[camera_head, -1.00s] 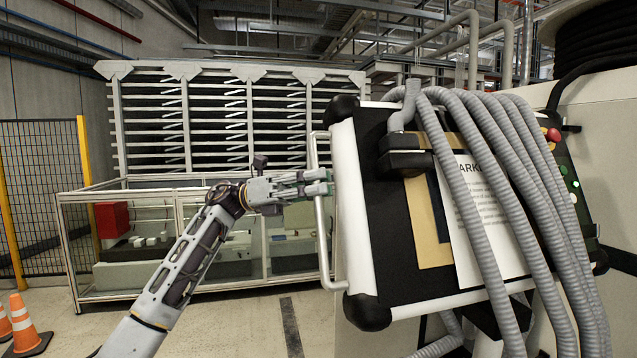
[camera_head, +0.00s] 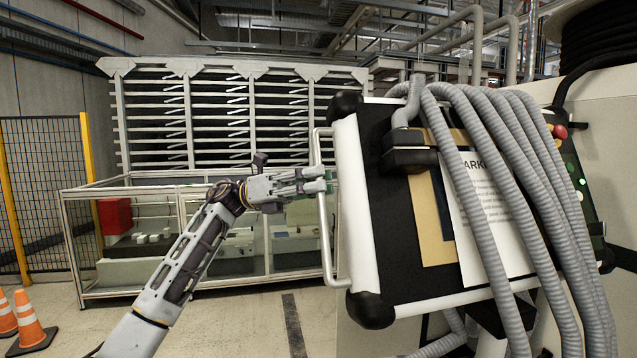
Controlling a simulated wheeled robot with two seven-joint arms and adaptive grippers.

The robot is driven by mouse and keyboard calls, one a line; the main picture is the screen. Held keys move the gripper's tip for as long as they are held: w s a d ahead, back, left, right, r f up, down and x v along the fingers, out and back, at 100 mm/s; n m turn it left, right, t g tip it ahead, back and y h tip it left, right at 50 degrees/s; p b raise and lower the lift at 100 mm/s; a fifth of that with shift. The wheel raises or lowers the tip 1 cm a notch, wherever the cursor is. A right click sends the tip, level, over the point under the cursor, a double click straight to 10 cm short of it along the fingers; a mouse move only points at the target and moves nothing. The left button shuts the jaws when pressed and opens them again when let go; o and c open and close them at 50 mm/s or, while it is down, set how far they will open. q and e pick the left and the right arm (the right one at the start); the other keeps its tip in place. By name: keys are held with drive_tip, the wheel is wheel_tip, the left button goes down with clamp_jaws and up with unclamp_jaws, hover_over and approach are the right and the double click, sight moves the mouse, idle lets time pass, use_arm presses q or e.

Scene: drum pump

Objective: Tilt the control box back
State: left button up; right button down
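The control box (camera_head: 388,262) is a black panel with white edges and black corner bumpers, filling the right half of the head view and leaning in the picture. A pale bar handle (camera_head: 325,240) runs up its left side. My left gripper (camera_head: 330,180) is at the handle's upper middle, its fingers overlapping the bar and their tips reaching past it. The bar is hidden there, so whether the fingers are closed on it cannot be told. My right gripper is not in view.
Thick grey corrugated hoses (camera_head: 500,210) hang over the box front, partly covering a white paper sheet (camera_head: 468,240). A red button (camera_head: 560,131) sits on the box's right side. A framed glass enclosure (camera_head: 190,290) stands behind. Orange cones (camera_head: 33,325) stand on the floor at left.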

use_arm(q)
drive_tip(key=v, duration=1.1)
drive_tip(key=shift+a, duration=0.25)
